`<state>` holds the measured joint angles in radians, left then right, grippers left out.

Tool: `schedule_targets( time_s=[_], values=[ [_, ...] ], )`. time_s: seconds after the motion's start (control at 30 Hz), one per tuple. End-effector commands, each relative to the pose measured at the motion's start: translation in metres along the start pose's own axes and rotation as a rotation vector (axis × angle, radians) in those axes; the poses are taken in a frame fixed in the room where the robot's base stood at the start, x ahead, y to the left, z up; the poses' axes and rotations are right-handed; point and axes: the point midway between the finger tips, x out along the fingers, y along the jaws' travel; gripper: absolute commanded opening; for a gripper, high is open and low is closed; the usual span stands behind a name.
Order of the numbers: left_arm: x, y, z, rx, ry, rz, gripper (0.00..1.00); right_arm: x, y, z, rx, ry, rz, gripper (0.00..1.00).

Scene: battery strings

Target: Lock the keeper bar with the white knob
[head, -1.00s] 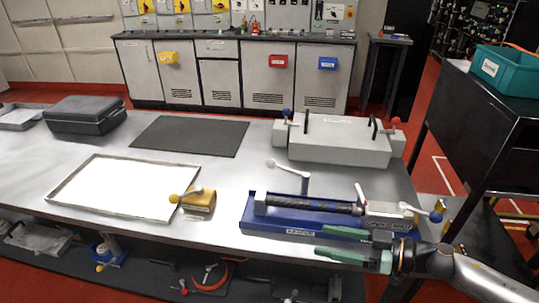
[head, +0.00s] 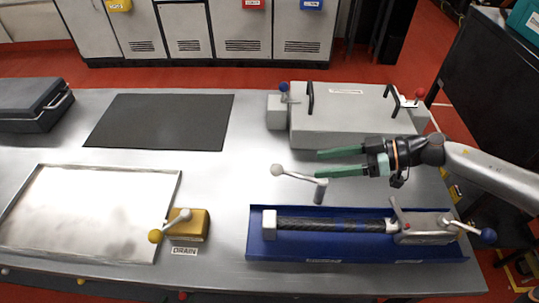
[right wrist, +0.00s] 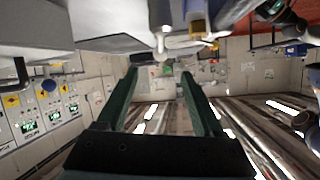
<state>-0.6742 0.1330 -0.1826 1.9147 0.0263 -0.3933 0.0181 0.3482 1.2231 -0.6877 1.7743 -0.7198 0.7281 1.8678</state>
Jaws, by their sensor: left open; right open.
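The keeper bar (head: 299,176) is a pale lever with a white knob (head: 277,170) at its left end. It joins an upright post (head: 320,193) at the back edge of the blue tray (head: 350,253) and points left, off the tray. A dark cylinder (head: 330,224) lies in the tray between a white end block (head: 269,223) and a grey clamp block (head: 425,227). My right gripper (head: 318,163) is open and empty, its green fingers pointing left just behind the bar. The right wrist view shows both fingers (right wrist: 160,75) apart, with a white-ended part (right wrist: 160,45) beyond them. My left gripper is out of view.
A grey box with black handles (head: 345,130) stands behind my right gripper. A yellow drain block (head: 192,225) with a yellow-knobbed lever and a shallow metal tray (head: 90,215) are left.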

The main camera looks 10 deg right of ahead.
Motion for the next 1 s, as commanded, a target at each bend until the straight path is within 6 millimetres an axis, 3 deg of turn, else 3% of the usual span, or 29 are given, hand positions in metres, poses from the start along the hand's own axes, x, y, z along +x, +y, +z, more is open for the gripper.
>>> schedule_targets(
  time_s=[0.17, 0.7, 1.0],
  values=[
    [-0.002, 0.002, 0.002, -0.002, -0.006, 0.002, 0.72, 0.013, 0.000, -0.001, 0.002, 0.003, -0.001, 0.69],
    [-0.006, 0.003, -0.001, -0.004, -0.008, 0.003, 0.72, 0.110, 0.000, -0.001, 0.000, 0.004, -0.001, 0.69],
    [-0.006, 0.003, -0.002, -0.004, -0.008, 0.003, 0.72, 0.125, 0.000, 0.000, 0.000, 0.001, 0.000, 0.69]
  ],
)
